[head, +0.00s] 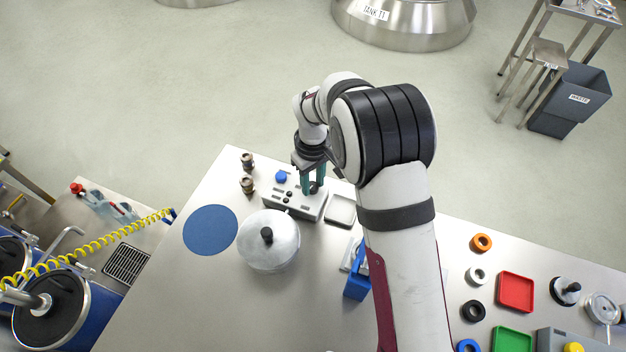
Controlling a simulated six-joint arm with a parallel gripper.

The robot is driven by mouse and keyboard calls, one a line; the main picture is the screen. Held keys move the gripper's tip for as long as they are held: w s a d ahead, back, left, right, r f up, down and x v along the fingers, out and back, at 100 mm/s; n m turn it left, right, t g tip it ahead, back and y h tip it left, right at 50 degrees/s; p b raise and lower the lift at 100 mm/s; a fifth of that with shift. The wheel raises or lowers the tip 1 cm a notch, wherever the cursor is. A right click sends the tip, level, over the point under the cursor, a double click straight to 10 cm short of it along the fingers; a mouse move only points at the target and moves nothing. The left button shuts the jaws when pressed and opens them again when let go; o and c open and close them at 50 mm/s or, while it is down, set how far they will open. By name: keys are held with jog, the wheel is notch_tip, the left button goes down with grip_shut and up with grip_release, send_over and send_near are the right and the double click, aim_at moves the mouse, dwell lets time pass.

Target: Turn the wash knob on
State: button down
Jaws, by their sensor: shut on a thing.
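A light control box (299,205) stands on the steel table, with a blue round knob or button (281,176) at its left and small dark buttons (289,194) near its middle. My gripper (313,186) reaches down over the right part of the box. Its teal fingers are shut on a black knob (314,188) there, partly hidden by the fingers. No label is legible on the box, so I cannot tell how the knob is set or confirm that it is the wash knob.
A lidded metal pot (268,250) stands close in front of the box, beside a blue round mat (210,231). Two brass fittings (247,185) stand to the left. A small square tray (342,211) lies to the right. Coloured rings and trays (515,291) fill the table's right end.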

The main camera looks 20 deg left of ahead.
jog(key=m, duration=1)
jog(key=shift+m, duration=2.2)
jog(key=c, duration=0.5)
grip_release()
jog(key=shift+c, duration=0.2)
